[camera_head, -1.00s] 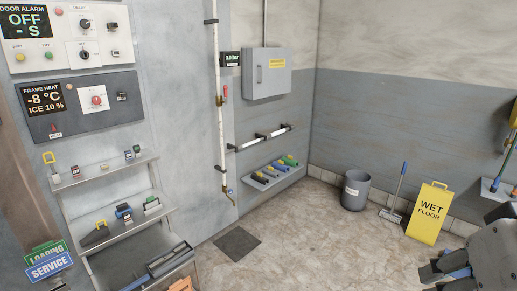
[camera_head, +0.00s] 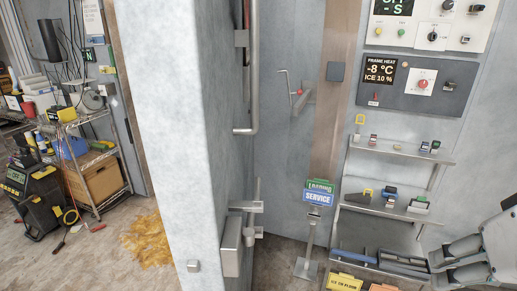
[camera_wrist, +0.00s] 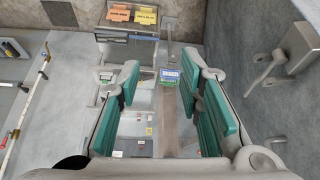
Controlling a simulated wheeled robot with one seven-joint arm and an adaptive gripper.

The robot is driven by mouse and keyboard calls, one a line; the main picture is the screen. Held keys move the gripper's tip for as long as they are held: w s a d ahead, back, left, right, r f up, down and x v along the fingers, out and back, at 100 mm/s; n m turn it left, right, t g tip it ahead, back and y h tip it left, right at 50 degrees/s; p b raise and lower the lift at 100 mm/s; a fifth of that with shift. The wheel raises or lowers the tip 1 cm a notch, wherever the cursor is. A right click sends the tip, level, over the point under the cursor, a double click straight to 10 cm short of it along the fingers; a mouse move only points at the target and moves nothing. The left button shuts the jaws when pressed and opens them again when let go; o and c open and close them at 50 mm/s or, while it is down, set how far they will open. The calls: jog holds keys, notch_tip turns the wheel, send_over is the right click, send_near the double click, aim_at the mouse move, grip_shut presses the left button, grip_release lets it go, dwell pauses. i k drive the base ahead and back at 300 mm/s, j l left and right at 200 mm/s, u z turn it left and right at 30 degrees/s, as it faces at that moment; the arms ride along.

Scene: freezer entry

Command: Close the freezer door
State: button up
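The freezer door (camera_head: 185,130) is a thick pale slab standing open in the head view, its edge towards me. A vertical metal bar handle (camera_head: 252,70) is on its right-hand face, with a boxy metal latch (camera_head: 231,248) lower down. In the wrist view, a pale surface with a metal box and bar (camera_wrist: 298,50), probably the door's hardware, is at the right. My gripper (camera_wrist: 163,80) is open and empty, its teal pads well apart. In the head view my gripper (camera_head: 455,262) is at the lower right, apart from the door, in front of the shelves.
A sign post with a blue SERVICE sign (camera_head: 318,198) stands right of the door. Shelves (camera_head: 400,150) with small items and a frame heat panel (camera_head: 415,85) are at the right. A wire rack (camera_head: 95,150) and a black-yellow machine (camera_head: 38,200) stand left. A yellow stain (camera_head: 147,240) marks the floor.

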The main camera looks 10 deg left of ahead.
aim_at(195, 99)
jog(key=i+l+u, duration=0.25)
jog(key=u, duration=0.15)
jog(key=i+l+u, duration=0.2)
jog(key=l+u, duration=0.2)
jog(key=i+l+u, duration=0.1)
jog(key=l+u, duration=0.3)
jog(key=j+u, duration=0.2)
jog(key=u, duration=0.25)
jog(key=j+u, duration=0.25)
jog(key=u, duration=0.15)
